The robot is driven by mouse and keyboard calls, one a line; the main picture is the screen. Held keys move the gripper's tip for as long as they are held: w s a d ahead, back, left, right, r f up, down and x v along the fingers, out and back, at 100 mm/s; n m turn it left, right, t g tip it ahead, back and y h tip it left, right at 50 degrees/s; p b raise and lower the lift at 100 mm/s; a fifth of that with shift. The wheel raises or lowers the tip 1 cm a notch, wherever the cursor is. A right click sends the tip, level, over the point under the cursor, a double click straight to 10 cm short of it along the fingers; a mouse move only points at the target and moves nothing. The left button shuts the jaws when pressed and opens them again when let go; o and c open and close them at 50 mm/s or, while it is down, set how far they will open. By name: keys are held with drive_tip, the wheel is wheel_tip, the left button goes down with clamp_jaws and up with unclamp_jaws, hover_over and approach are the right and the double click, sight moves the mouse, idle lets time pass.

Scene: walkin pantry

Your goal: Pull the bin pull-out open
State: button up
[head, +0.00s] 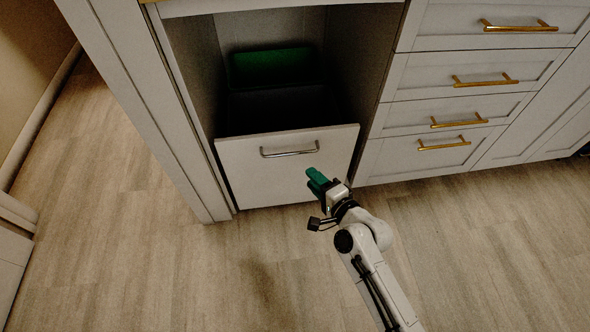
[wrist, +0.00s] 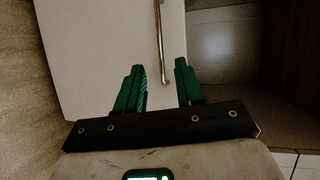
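The bin pull-out (head: 285,172) has a light front panel with a silver bar handle (head: 290,151) near its top. It sits low in a tall cabinet opening, and its front looks about level with the cabinet face. A green bin and a dark bin show behind the panel. My gripper (head: 314,178) is in front of the panel, just right of and below the handle's right end. In the wrist view my gripper (wrist: 158,82) has its green fingers apart, with the handle (wrist: 160,45) running lengthwise ahead, near the gap between them. I cannot tell whether they touch it.
White drawers (head: 455,110) with brass handles stand to the right of the opening. A cabinet side panel (head: 140,100) borders it on the left. The wood floor (head: 200,280) in front is clear apart from my arm.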

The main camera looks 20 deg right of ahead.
drive_tip(key=w+a+f+m+b, duration=0.1)
drive_tip(key=w+f+b, duration=0.2)
drive_tip(key=w, duration=0.8)
drive_tip(key=shift+b, duration=0.3)
drive_tip(key=shift+w, duration=0.1)
drive_tip(key=shift+c, duration=0.3)
clamp_jaws()
idle(0.7)
